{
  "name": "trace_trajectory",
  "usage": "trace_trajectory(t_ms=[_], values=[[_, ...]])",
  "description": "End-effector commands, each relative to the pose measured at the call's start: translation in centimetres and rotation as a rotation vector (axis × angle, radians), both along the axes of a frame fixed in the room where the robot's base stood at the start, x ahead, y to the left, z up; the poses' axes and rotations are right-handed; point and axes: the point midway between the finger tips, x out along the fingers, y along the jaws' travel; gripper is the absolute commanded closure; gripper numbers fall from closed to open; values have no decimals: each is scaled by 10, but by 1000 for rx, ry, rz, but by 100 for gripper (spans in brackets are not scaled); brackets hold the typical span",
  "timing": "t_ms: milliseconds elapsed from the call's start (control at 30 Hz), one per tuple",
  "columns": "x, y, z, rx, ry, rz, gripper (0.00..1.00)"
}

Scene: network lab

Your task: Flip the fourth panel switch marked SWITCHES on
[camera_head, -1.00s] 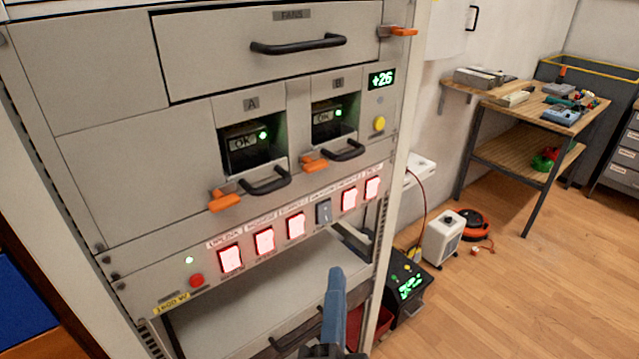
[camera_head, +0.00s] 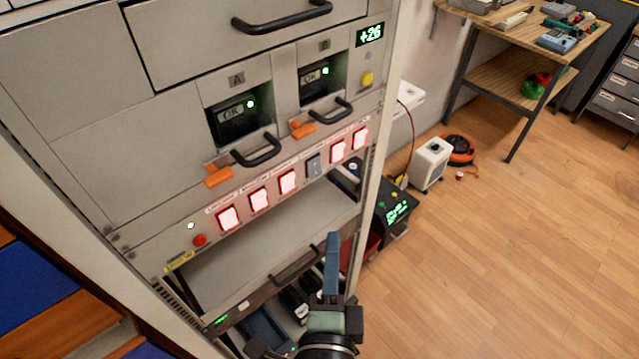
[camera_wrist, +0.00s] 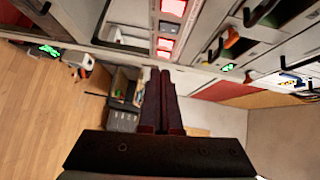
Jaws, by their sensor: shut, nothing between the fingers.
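The switch row on the rack panel holds several rocker switches in the head view. The fourth switch from the left (camera_head: 313,165) is dark grey and unlit. The first (camera_head: 228,218), second (camera_head: 258,200), third (camera_head: 288,182), fifth (camera_head: 337,151) and last (camera_head: 360,138) glow red-white. The labels above them are too small to read. My gripper (camera_head: 333,240) is shut and empty, in front of the rack, below and right of the fourth switch and apart from it. The wrist view shows its closed fingers (camera_wrist: 160,78), with lit switches (camera_wrist: 172,8) beyond them.
Two orange latches (camera_head: 218,176) (camera_head: 303,130) and black handles (camera_head: 258,152) stick out above the switches. A red button (camera_head: 199,240) sits left of the row. An open shelf (camera_head: 240,245) lies below.

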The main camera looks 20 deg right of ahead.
Motion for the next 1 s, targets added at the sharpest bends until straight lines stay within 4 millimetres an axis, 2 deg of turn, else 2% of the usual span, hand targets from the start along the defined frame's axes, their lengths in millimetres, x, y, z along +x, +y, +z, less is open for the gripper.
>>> trace_trajectory(t_ms=[167,633,800,1000], values=[[18,-7,2,-2,-1,2,100],[90,-41,-4,0,-1,1,100],[113,-33,-10,0,-1,1,100],[124,-28,-13,0,0,1,100]])
